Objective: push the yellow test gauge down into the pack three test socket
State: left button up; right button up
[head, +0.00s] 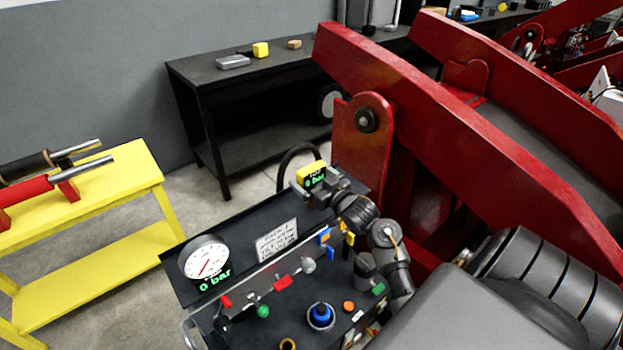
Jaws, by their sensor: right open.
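The yellow test gauge (313,172), a small block with a dark face reading "0 bar" in green, is at the back of the black hydraulic panel (235,228). My right gripper (318,187) is at the gauge, its arm reaching in from the lower right. Its jaws are open and close around the gauge's lower part; I cannot tell whether they touch it. The test socket is hidden by the gauge and gripper, so how the gauge sits in it cannot be seen. My left gripper is not in view.
The panel carries a round dial (206,258) reading 0 bar, a white sign (277,238), a red lever (283,283) and a blue knob (321,315). A black hose (291,154) loops behind the gauge. Red beams (450,130) stand close right. A yellow bench (100,195) is left.

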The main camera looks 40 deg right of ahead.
jog(key=shift+w, duration=1.15)
jog(key=shift+s, duration=0.1)
jog(key=c, duration=1.1)
jog(key=shift+r, duration=0.1)
